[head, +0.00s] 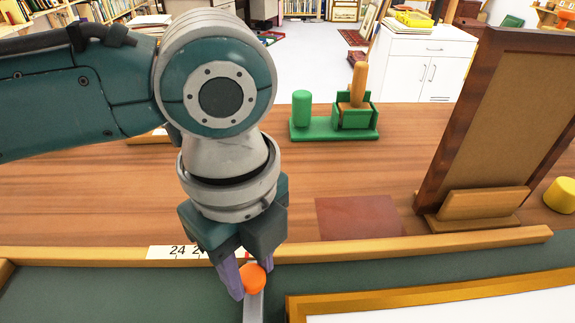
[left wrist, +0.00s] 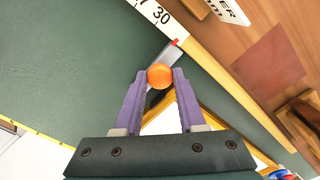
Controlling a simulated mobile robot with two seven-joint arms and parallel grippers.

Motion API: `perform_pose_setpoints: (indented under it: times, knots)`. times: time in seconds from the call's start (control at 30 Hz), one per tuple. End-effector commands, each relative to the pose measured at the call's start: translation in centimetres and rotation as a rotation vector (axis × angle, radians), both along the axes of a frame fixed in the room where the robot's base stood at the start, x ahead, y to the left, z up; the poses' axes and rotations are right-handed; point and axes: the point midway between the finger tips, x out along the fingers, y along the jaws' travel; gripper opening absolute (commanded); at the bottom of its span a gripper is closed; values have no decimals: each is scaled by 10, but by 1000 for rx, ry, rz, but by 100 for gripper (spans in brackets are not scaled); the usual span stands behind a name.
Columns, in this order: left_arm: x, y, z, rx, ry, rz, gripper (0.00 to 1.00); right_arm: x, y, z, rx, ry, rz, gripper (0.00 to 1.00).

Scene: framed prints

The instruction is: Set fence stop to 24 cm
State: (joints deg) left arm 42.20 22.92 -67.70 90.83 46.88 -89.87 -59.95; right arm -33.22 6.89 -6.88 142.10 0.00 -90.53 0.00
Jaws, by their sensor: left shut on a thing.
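The fence stop shows as an orange round knob (head: 252,277) on a grey bar (head: 253,308) lying across the green mat; the knob also shows in the left wrist view (left wrist: 160,76). My left gripper (head: 244,277), with purple fingers, is shut on the knob. The white scale (head: 165,252) runs along the wooden rail, with 24 readable left of the gripper. In the left wrist view, the bar's red tip (left wrist: 175,43) lies by the scale's end, a little past the 30 mark. My gripper hides part of the scale in the head view. My right gripper is not in view.
The wooden fence rail (head: 420,246) crosses the table. A gold frame (head: 420,297) lies on the green mat (head: 110,295) at right. Behind stand a green holder with a wooden-handled tool (head: 357,85), an upright brown frame (head: 500,120) and a yellow object (head: 560,195).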

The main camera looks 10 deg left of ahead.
Motion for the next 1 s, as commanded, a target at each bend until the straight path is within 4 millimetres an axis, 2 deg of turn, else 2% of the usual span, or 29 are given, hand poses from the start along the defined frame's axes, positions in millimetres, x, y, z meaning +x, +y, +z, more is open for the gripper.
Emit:
perform_pose_setpoints:
  times: [0.9,1.0]
  knots:
    - [0,0,1,0,1,0,0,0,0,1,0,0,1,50]
    - [-2,8,3,1,3,4,0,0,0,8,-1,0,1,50]
